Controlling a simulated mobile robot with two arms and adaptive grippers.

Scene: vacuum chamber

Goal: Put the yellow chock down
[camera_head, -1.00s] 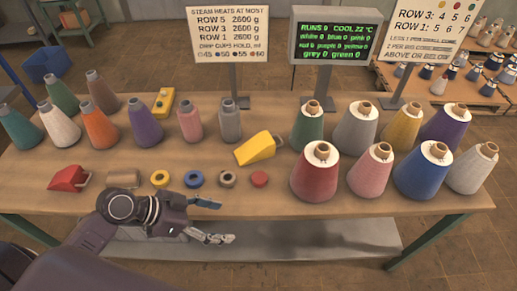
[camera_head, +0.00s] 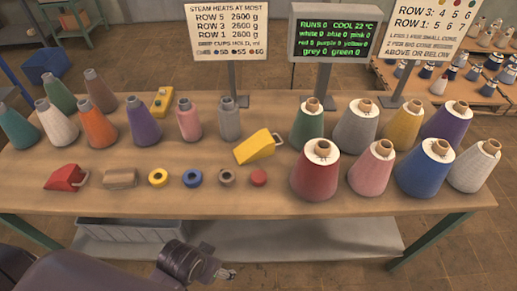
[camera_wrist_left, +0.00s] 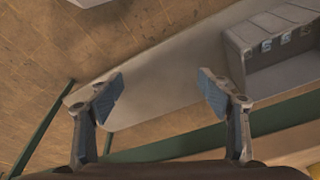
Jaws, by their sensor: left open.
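The yellow chock (camera_head: 255,147) rests on the wooden table, near its middle, beside the grey cone and left of the large red cone. Nothing holds it. My left gripper (camera_head: 218,262) is low in front of the table's front edge, well apart from the chock. In the left wrist view my left gripper (camera_wrist_left: 160,95) shows two spread fingers with nothing between them. The chock is not in the wrist view. My right gripper is in neither view.
A red chock (camera_head: 67,178), a tan block (camera_head: 120,178) and rolls of tape (camera_head: 193,178) line the table's front. Several cones stand left and right. A grey crate (camera_head: 130,230) sits on the lower shelf (camera_head: 290,240). Signs stand at the back.

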